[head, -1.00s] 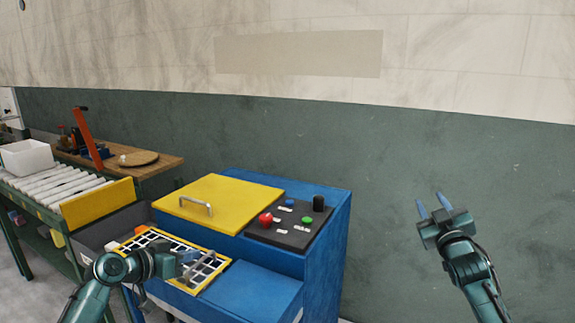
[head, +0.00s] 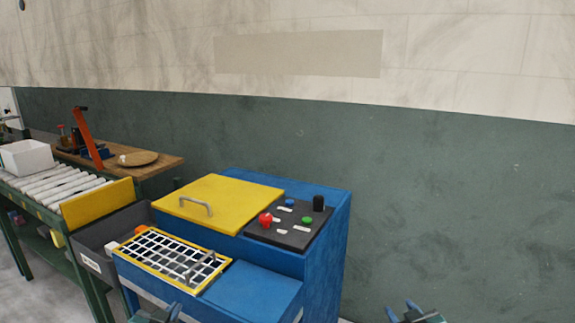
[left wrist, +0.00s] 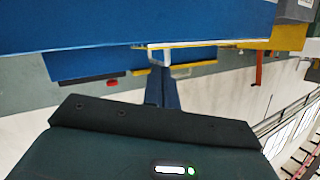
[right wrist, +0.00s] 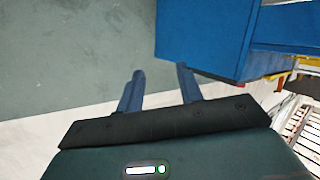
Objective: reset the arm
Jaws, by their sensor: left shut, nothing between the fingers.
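My left gripper (head: 166,312) shows only at the bottom edge of the head view, in front of the blue press (head: 325,245). In the left wrist view its fingers (left wrist: 161,88) are together with nothing between them, and the blue press body fills the top of that view. My right gripper (head: 414,312) shows at the bottom edge of the head view, right of the press. In the right wrist view its fingers (right wrist: 158,85) are apart and empty, with the press's blue corner close by at the upper right. Most of both arms is hidden.
The press has a yellow lid (head: 225,200), a white grid guard (head: 165,255) with a handle, and a control panel (head: 290,222) with a red button. A roller conveyor (head: 60,185) with a white bin (head: 26,157) stands left. Free space lies right of the press.

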